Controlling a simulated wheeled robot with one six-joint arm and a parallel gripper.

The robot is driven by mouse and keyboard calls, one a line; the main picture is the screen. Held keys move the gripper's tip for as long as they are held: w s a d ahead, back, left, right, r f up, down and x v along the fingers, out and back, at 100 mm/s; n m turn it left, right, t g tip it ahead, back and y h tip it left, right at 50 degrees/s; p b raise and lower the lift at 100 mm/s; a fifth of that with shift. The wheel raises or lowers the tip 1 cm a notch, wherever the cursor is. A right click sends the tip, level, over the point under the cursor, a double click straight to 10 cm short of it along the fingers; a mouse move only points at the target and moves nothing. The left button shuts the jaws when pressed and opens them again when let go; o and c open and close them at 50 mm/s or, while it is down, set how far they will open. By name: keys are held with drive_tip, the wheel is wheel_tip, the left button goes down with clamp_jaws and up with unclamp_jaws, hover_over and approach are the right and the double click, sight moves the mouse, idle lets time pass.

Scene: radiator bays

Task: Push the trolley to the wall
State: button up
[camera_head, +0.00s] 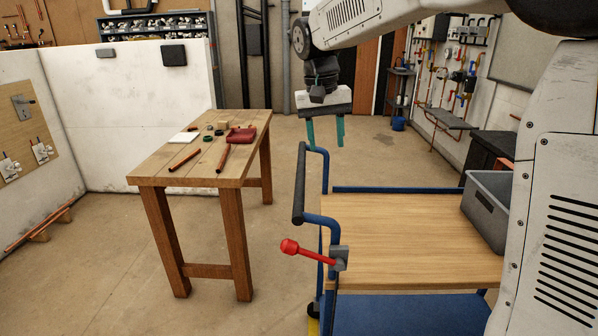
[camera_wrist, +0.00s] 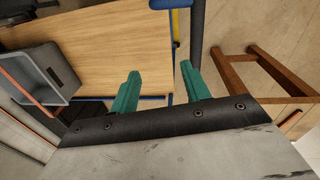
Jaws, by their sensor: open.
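The trolley has a wooden top deck (camera_head: 400,235), a blue frame and a blue lower shelf (camera_head: 405,312). Its push handle (camera_head: 299,183), a dark grip on a bent blue tube, stands at its left end. A red-knobbed lever (camera_head: 305,251) sticks out below the handle. My gripper (camera_head: 326,133) hangs above the far end of the handle, fingers pointing down, open and empty. In the wrist view the green fingers (camera_wrist: 160,88) are apart, with the deck (camera_wrist: 105,50) beyond them and the dark handle grip (camera_wrist: 197,30) beside the right finger. I cannot tell whether they touch.
A grey crate (camera_head: 487,212) sits on the deck's right side. A wooden workbench (camera_head: 188,150) with pipes and small parts stands left of the trolley. A white partition (camera_head: 140,115) is behind the bench. Pipes and valves line the right wall (camera_head: 460,90). Floor is clear between bench and trolley.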

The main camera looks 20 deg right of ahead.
drive_tip(key=m, duration=0.1)
hover_over(300, 173)
drive_tip(key=a, duration=0.2)
wheel_tip(300, 173, down, 8)
drive_tip(key=shift+h, duration=0.3)
drive_tip(key=f, duration=0.2)
drive_tip(key=d+f, duration=0.1)
drive_tip(key=f, duration=0.2)
drive_tip(key=d+f, duration=0.1)
drive_tip(key=f, duration=0.1)
drive_tip(key=shift+w+f, duration=0.15)
drive_tip(key=shift+c, duration=0.4)
clamp_jaws()
